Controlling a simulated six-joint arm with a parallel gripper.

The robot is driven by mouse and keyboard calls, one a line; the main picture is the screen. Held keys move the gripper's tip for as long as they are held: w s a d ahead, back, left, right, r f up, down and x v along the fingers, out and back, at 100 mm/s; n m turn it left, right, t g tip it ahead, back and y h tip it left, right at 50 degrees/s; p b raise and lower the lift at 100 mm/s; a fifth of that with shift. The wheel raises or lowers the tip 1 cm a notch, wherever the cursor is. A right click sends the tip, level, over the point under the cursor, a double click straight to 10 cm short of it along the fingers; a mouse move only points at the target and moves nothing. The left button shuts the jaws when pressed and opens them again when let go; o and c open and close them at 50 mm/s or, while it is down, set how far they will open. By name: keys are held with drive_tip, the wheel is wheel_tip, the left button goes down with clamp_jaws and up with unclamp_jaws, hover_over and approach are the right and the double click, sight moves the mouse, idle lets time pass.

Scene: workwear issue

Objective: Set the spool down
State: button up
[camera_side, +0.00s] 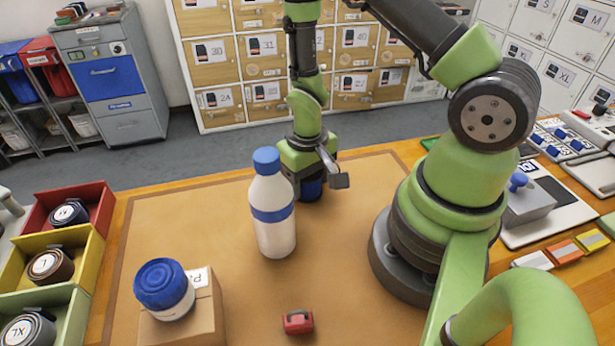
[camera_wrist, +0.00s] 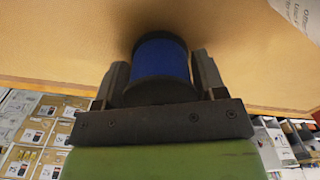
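The spool (camera_side: 312,188) is blue with dark ends. In the side view it is low over the tan mat (camera_side: 350,230), behind a white bottle, and my gripper covers its top. My gripper (camera_side: 318,181) points down around it. In the wrist view the spool (camera_wrist: 161,64) lies between the two dark fingers of my gripper (camera_wrist: 160,78), which sit close against its sides. A dark shadow lies on the mat just beyond it. I cannot tell whether the spool touches the mat.
The white bottle (camera_side: 273,215) with a blue cap stands close in front of my gripper. A small red object (camera_side: 298,322) lies at the front. Bins of rolled belts (camera_side: 92,244) line the left. Open mat lies left of the bottle.

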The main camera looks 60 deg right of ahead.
drive_tip(key=o, duration=0.4)
drive_tip(key=shift+c, duration=0.2)
drive_tip(key=shift+r, duration=0.15)
wheel_tip(320, 180, up, 23)
drive_tip(key=s+a+t, duration=0.2)
drive_tip(key=a+t, duration=0.1)
drive_tip(key=s+a+r+t+y, duration=0.2)
drive_tip(key=s+a+r+t, duration=0.1)
drive_tip(key=s+r, duration=0.4)
drive_tip(key=shift+a+n+t, duration=0.15)
drive_tip(key=shift+n+t, duration=0.15)
drive_tip(key=shift+t, duration=0.3)
